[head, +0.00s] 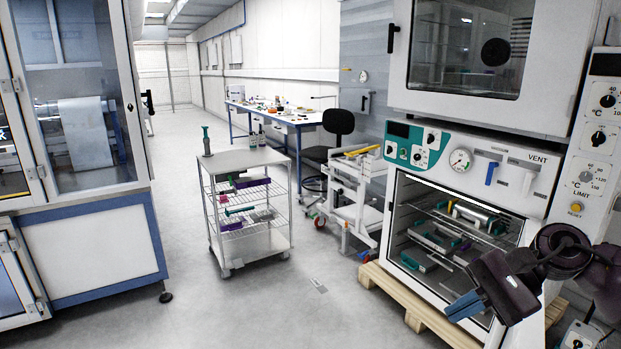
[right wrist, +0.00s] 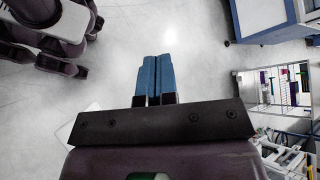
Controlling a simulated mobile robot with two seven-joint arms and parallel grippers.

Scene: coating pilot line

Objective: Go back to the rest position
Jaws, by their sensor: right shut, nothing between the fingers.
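My right gripper (head: 466,306) is at the lower right of the head view, in front of the lower oven (head: 470,165). Its blue fingers point down and to the left. In the right wrist view the two blue fingers of the gripper (right wrist: 155,78) lie side by side, shut, with nothing between them, above bare floor. My left gripper does not show in the head view. Part of my own body is at the upper left of the right wrist view.
The oven's lower chamber has racks with several items and stands on a wooden pallet (head: 425,318). A wire-shelf cart (head: 247,160) stands in the middle. A glazed cabinet (head: 90,250) is at left, a blue-framed bench (head: 310,118) at the back.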

